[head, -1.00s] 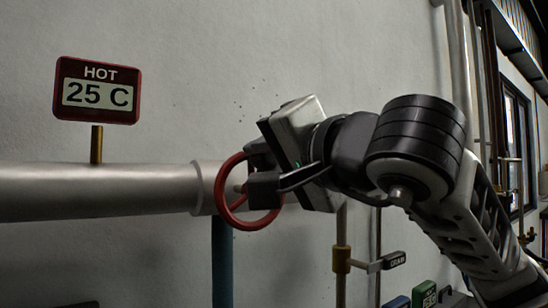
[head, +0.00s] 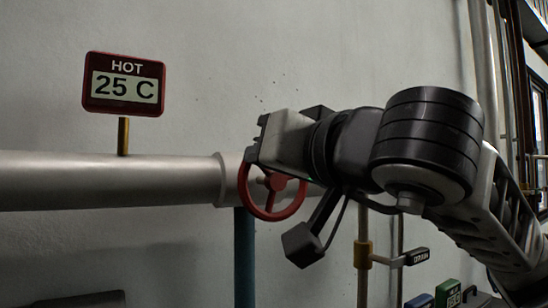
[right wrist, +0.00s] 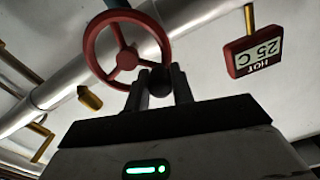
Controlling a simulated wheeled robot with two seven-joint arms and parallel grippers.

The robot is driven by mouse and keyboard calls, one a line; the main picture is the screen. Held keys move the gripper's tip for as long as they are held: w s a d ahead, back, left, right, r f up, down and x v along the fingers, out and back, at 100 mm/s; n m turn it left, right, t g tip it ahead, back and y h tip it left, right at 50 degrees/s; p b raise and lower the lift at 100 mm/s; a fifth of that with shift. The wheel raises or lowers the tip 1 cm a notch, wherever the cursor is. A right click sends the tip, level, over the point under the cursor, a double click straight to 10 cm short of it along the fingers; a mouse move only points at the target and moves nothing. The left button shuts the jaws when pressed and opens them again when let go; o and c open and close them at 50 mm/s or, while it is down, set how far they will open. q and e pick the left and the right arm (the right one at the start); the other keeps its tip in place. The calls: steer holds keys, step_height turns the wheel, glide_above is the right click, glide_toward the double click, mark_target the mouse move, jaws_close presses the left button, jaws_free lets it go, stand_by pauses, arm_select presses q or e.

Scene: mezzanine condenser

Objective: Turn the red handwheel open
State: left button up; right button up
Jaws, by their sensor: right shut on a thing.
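The red handwheel (head: 297,207) stands at the right end of a thick grey pipe in the head view. Its hub and spokes show. My right gripper (head: 255,152) is at the top of the wheel; its fingertips are mostly hidden by its body there. In the right wrist view, the fingers (right wrist: 162,88) are close together on either side of a dark round knob at the rim of the handwheel (right wrist: 91,40). They are shut on the wheel there. My left gripper is not in view.
The HOT sign (head: 124,84) on a brass post reads 25 C. Below right of the wheel, a drain handle (head: 414,257) sits on a thin vertical pipe. A blue pipe (head: 245,258) runs down below the wheel.

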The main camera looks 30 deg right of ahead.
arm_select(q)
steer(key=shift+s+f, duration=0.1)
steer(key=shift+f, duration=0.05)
arm_select(e)
steer(key=shift+a+f, duration=0.1)
steer(key=shift+f, duration=0.1)
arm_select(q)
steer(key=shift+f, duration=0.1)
arm_select(e)
steer(key=o, duration=1)
steer(key=shift+r, duration=0.1)
arm_select(q)
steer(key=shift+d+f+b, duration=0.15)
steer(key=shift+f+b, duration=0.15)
steer(key=shift+b, duration=0.85)
arm_select(e)
steer(key=s+d, duration=0.1)
steer(key=s, duration=1.5)
steer(key=shift+d, duration=0.15)
